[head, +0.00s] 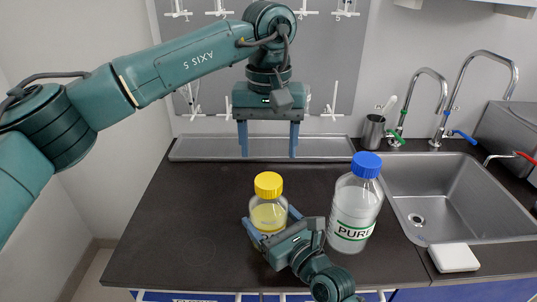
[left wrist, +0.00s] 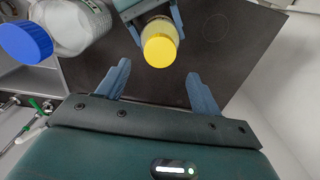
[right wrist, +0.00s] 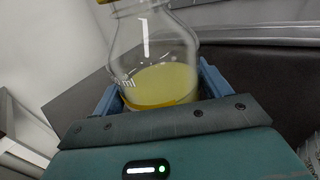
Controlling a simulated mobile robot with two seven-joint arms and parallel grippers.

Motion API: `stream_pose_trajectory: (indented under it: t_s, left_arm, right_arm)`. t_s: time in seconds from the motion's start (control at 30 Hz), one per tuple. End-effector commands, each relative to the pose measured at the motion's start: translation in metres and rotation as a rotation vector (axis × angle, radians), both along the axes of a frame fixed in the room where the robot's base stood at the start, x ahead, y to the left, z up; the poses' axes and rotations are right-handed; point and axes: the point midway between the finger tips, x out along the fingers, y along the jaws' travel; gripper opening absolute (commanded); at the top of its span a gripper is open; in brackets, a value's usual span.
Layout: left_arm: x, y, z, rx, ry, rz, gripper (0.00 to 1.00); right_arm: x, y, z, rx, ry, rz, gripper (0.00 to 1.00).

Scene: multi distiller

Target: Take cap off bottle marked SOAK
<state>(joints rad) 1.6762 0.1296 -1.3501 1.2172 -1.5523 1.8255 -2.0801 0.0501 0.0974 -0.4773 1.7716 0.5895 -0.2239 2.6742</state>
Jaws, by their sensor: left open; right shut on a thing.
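A small glass bottle (head: 268,216) with a yellow cap (head: 268,185) and yellowish liquid stands upright on the dark counter. Its label is mostly hidden by my right gripper, so I cannot read it. My right gripper (head: 272,226) is shut around the bottle's body; the right wrist view shows the bottle (right wrist: 158,75) between its fingers. The yellow cap (left wrist: 160,50) is on the bottle. My left gripper (head: 268,152) is open and empty, pointing down, above and behind the bottle. In the left wrist view its fingers (left wrist: 160,88) are apart, with the cap beyond them.
A larger bottle (head: 355,210) with a blue cap (head: 366,164) and a PURE label stands just right of the held bottle. A steel sink (head: 450,195) with taps lies right. A grey tray (head: 210,149) runs along the back wall. The counter's left side (head: 190,215) is clear.

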Motion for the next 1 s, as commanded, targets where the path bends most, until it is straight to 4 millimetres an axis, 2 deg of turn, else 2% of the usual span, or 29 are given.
stream_pose_trajectory:
  t_s: [0.1, 0.3, 0.47, 0.8, 1.0]
  left_arm:
    - [0.0, 0.0, -0.001, 0.001, 0.001, -0.171, 0.65]
    - [0.0, 0.0, -0.002, 0.0, 0.002, -0.336, 0.65]
    - [0.0, 0.0, -0.017, 0.001, 0.003, -0.356, 0.65]
    - [0.0, 0.0, -0.067, 0.001, 0.002, -0.354, 0.65]
    - [0.0, 0.0, -0.08, 0.001, 0.001, -0.353, 0.65]
  right_arm:
    - [0.0, 0.0, 0.0, -0.001, 0.0, -0.001, 0.13]
    - [0.0, 0.0, 0.0, -0.001, 0.0, -0.001, 0.13]
    - [0.0, 0.0, 0.0, -0.001, 0.0, -0.001, 0.13]
    - [0.0, -0.001, 0.0, -0.001, 0.0, -0.001, 0.13]
    - [0.0, -0.001, 0.0, -0.001, 0.0, -0.001, 0.13]
